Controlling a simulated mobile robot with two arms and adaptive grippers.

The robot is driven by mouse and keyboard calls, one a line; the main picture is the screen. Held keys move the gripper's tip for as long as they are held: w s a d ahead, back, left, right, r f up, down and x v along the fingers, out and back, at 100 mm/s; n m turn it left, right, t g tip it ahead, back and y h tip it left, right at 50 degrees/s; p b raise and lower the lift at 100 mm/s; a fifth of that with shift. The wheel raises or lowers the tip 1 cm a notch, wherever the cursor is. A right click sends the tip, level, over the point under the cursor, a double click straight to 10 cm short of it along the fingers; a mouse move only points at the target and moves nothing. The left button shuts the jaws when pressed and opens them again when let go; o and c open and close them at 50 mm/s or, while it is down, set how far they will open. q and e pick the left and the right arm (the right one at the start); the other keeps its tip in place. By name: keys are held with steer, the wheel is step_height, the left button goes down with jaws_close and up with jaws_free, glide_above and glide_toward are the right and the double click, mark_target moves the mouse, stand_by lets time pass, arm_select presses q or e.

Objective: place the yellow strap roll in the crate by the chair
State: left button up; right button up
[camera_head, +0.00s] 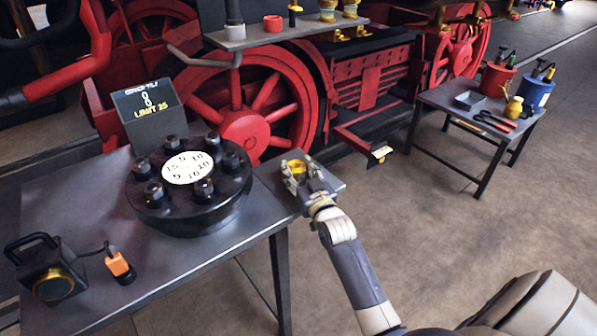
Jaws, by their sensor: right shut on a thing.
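My right gripper (294,176) is over the right end of the near grey table (75,200). It is shut on a small yellow roll, the yellow strap roll (297,166), which shows between its fingers and is partly hidden by them. I cannot tell whether the roll still touches the table top. My left gripper is not in view. No chair and no crate beside one can be made out in this view.
The near table holds a black bolted disc (190,215), a sign (146,103) and a black lamp (48,268) with an orange connector (119,265). A second table (455,100) at right holds red and blue containers. The locomotive (345,90) stands behind. Floor between tables is clear.

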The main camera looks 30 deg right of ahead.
steer(key=o, duration=1.1)
steer(key=shift+f, duration=0.1)
